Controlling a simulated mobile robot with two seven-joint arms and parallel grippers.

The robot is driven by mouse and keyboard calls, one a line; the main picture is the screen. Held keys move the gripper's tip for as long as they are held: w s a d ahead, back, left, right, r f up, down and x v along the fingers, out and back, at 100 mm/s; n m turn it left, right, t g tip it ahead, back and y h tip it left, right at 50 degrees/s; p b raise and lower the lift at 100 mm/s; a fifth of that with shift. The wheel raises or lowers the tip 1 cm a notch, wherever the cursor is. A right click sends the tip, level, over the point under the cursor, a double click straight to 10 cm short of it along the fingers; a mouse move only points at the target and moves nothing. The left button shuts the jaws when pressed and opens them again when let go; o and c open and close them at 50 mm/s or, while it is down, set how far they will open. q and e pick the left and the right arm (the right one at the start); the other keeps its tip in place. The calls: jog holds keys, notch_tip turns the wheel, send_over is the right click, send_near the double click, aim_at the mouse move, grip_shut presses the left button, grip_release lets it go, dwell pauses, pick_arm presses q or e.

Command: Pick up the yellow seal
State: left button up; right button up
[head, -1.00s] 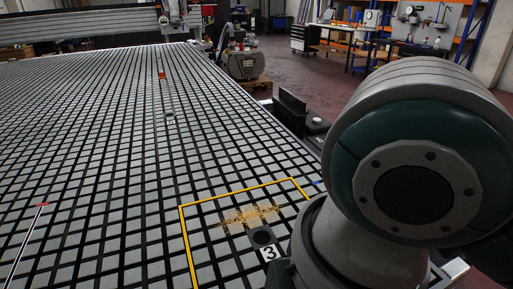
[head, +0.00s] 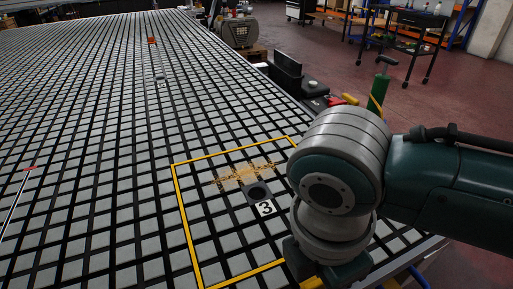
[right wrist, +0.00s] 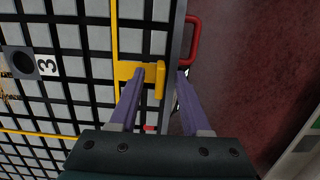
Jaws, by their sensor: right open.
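The yellow seal (head: 185,220) shows as a thin yellow line laid in the grooves of the grid table, forming a rectangle around the number 3 mark. In the right wrist view, a yellow tab with a raised plate (right wrist: 160,80) sits on this line near the table edge. My right gripper (right wrist: 162,73) is open, its two purple fingers pointing at the tab. The raised plate shows between the fingertips, and the left finger covers part of the tab. I cannot tell if they touch. In the head view my right wrist hides the gripper and most of the tab.
The grid table (head: 90,130) has a round dark port (head: 258,192) beside the number 3. A red handle (right wrist: 192,40) sticks out from the table edge beside the right finger. A green bottle (head: 379,92) and dark boxes stand behind my right arm. Left of the rectangle is mostly clear.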

jog(key=shift+f, duration=0.1)
grip_shut()
dwell(0.3)
dwell(1.1)
